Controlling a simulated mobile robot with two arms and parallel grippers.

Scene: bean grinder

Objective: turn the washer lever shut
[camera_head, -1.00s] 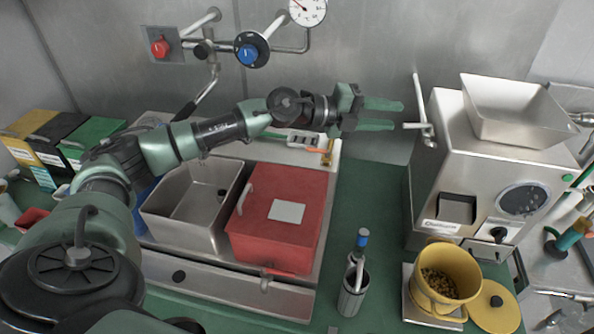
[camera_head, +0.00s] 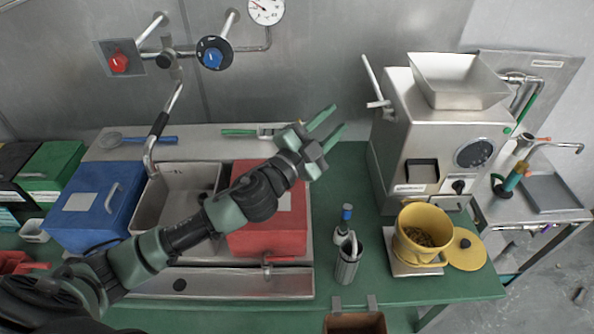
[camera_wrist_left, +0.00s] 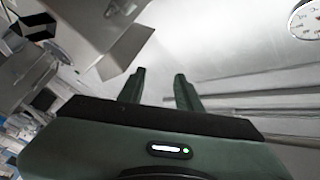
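No lever is marked as the washer's, so I cannot tell which one is meant. A pale rod lever (camera_head: 371,80) stands up, tilted slightly, at the left side of the steel grinder (camera_head: 440,130). A tap with a black sleeve (camera_head: 158,125) rises over the sink (camera_head: 178,195). My left gripper (camera_head: 328,127) is open and empty, its green fingers pointing up and right, to the left of the rod lever and apart from it in the picture. The wrist view shows the two fingers (camera_wrist_left: 159,88) apart with nothing between them. My right gripper is not in view.
A red box (camera_head: 255,238) and a blue box (camera_head: 92,205) stand by the sink. A red knob (camera_head: 118,63) and a blue knob (camera_head: 212,58) are on the wall.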

